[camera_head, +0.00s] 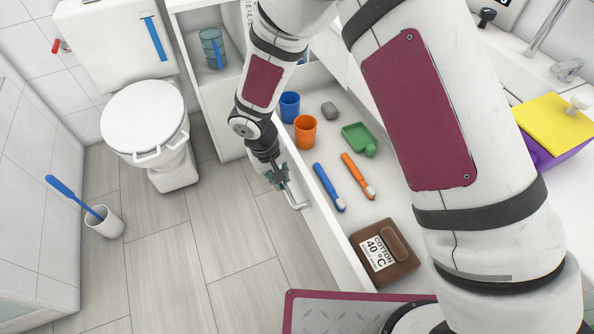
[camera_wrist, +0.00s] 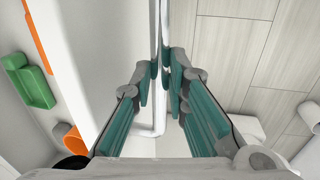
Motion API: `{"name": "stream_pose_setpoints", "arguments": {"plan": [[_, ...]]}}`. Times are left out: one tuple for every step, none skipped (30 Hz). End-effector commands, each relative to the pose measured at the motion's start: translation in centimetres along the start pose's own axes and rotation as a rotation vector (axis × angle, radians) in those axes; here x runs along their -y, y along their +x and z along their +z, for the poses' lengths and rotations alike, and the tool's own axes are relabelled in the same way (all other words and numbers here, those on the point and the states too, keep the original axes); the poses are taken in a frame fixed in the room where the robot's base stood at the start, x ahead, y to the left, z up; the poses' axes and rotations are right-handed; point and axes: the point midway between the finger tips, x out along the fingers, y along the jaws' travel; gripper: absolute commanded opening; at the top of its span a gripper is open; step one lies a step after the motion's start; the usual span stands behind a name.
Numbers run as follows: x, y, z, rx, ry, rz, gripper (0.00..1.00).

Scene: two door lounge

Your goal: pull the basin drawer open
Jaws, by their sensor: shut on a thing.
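The white basin drawer (camera_head: 318,222) stands pulled out, with its inside and contents exposed. Its pale bar handle (camera_head: 298,203) sticks out from the front panel. My gripper (camera_head: 279,179) is at the far part of this handle, outside the drawer front. In the wrist view, the teal fingers of my gripper (camera_wrist: 167,78) are closed around the straight bar of the handle (camera_wrist: 160,118). The drawer front (camera_wrist: 95,55) runs beside it on the left. My arm hides part of the basin cabinet in the head view.
The drawer holds a blue cup (camera_head: 289,107), an orange cup (camera_head: 305,132), a green dish (camera_head: 358,138), two toothbrushes and a brown labelled box (camera_head: 385,257). A toilet (camera_head: 147,120) and brush holder (camera_head: 104,222) stand left.

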Motion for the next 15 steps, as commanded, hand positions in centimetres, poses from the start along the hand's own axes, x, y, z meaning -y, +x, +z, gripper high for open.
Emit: {"name": "stream_pose_setpoints", "arguments": {"plan": [[0.50, -0.03, 0.03, 0.001, -0.001, 0.000, 0.00], [0.69, -0.08, 0.03, 0.001, -0.001, 0.001, 0.00], [0.92, -0.14, 0.03, 0.001, -0.001, 0.001, 0.00], [1.06, -0.18, 0.04, 0.001, -0.001, 0.001, 0.00], [1.18, -0.21, 0.04, 0.001, -0.001, 0.001, 0.00], [1.28, -0.24, 0.04, 0.001, 0.000, 0.001, 0.00], [1.33, -0.26, 0.04, 0.002, 0.000, 0.001, 0.00], [1.36, -0.27, 0.04, 0.002, 0.000, 0.001, 0.00], [1.39, -0.28, 0.04, 0.002, 0.001, 0.001, 0.00], [1.40, -0.29, 0.04, 0.002, 0.001, 0.001, 0.00], [1.40, -0.30, 0.04, 0.002, 0.001, 0.001, 0.00], [1.40, -0.30, 0.04, 0.002, 0.001, 0.001, 0.00], [1.39, -0.30, 0.04, 0.002, 0.001, 0.001, 0.00], [1.39, -0.30, 0.04, 0.002, 0.001, 0.001, 0.00], [1.39, -0.30, 0.04, 0.002, 0.001, 0.001, 0.00]]}}
